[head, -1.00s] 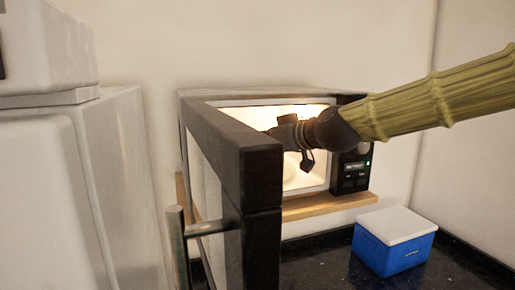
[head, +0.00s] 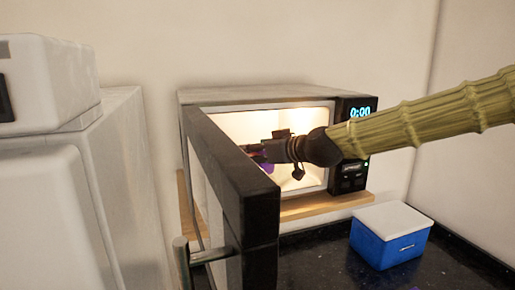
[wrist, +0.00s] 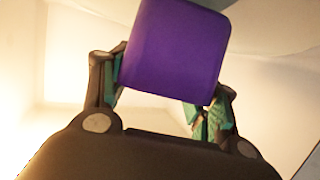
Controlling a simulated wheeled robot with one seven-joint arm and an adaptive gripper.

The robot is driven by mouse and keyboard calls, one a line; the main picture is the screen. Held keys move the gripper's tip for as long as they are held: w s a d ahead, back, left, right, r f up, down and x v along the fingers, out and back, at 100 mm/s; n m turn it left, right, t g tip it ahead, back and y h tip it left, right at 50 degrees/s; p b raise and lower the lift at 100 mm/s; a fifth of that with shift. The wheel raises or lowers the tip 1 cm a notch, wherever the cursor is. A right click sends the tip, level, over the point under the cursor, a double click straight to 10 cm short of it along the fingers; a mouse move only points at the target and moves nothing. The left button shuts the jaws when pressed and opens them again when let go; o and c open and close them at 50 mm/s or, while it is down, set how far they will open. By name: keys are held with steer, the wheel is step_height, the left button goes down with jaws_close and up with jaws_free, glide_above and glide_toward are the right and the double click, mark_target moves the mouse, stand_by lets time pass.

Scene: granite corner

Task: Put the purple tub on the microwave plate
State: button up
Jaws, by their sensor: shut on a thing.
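The purple tub (wrist: 177,50) is between the fingers of my gripper (wrist: 165,95) in the wrist view, and the gripper is shut on it. It looks slightly tilted in that view. In the head view, my gripper (head: 262,152) reaches into the lit microwave (head: 228,122), and a small bit of the purple tub (head: 267,168) shows beside it. The microwave's open door hides part of the gripper and tub. I cannot make out the plate clearly, nor tell whether the tub touches it.
The open microwave door (head: 232,180) stands out toward me, left of my arm. The microwave rests on a wooden board (head: 325,204). A blue box with a white lid (head: 391,236) sits on the dark counter (head: 320,255) at right. A white appliance (head: 75,200) fills the left.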

steer(key=shift+s+a, duration=0.1)
steer(key=shift+a, duration=0.05)
steer(key=shift+f, duration=0.2)
steer(key=o, duration=1.4)
steer(key=shift+c, duration=0.2)
steer(key=shift+r, duration=0.1)
steer(key=b+v, duration=0.4)
steer(key=v, duration=0.8)
